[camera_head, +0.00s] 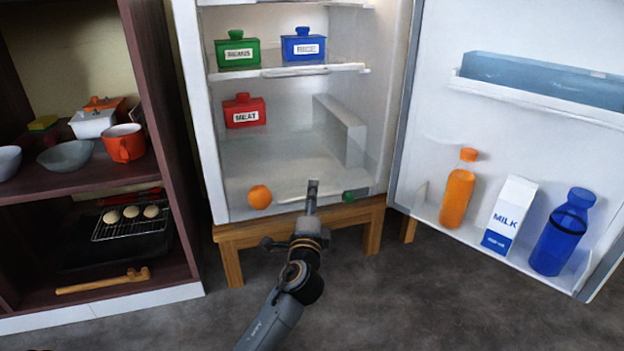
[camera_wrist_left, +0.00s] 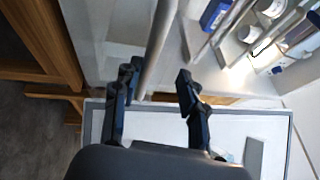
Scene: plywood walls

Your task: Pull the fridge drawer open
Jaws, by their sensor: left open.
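The fridge (camera_head: 203,130) stands open on a wooden stand. Its clear drawer is low in the compartment, with a pale bar handle (camera_head: 290,200) across the front. An orange (camera_head: 260,197) and a green item (camera_head: 349,196) show at drawer height. My left gripper (camera_head: 312,187) reaches up to the middle of the handle. In the left wrist view, the open fingers (camera_wrist_left: 158,84) have the pale bar (camera_wrist_left: 160,40) between them, nearer the left finger. I cannot tell whether they touch it. The drawer looks shut. My right gripper is not in view.
The fridge door (camera_head: 420,140) is swung open to the right, holding an orange bottle (camera_head: 458,190), milk carton (camera_head: 510,215) and blue bottle (camera_head: 563,232). A dark shelf unit (camera_head: 165,130) stands left. The wooden stand (camera_head: 232,262) is below; floor in front is clear.

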